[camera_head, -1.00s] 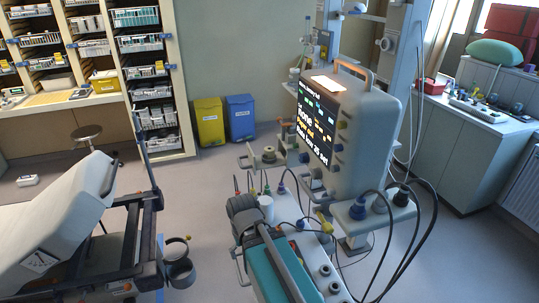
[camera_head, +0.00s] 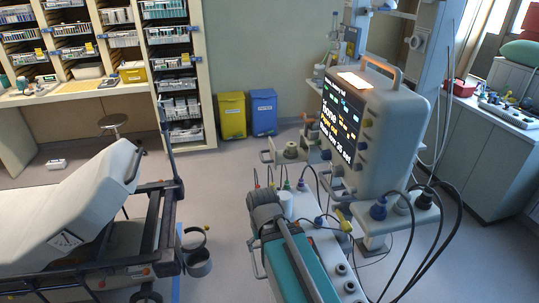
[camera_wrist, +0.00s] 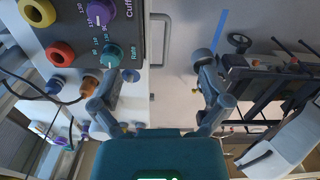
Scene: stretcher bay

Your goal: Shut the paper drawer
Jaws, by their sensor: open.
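What looks like the paper drawer (camera_head: 290,152) sticks out on the left side of the monitor (camera_head: 372,140). It has a pale round part and a loop handle at its outer end. My gripper (camera_head: 266,205) is seen from behind, nearer to me and lower than this drawer; its fingertips are hidden in the head view. In the wrist view my gripper (camera_wrist: 157,70) is open, its two grey fingers spread with nothing between them. A grey loop handle (camera_wrist: 160,38) shows beyond the fingers, beside a panel with coloured knobs (camera_wrist: 95,35).
The stretcher (camera_head: 75,200) stands to the left, with a ring holder (camera_head: 197,262) at its near corner. Cables (camera_head: 440,235) hang right of the monitor. Yellow and blue bins (camera_head: 232,116) stand at the back wall. Floor is clear between stretcher and monitor.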

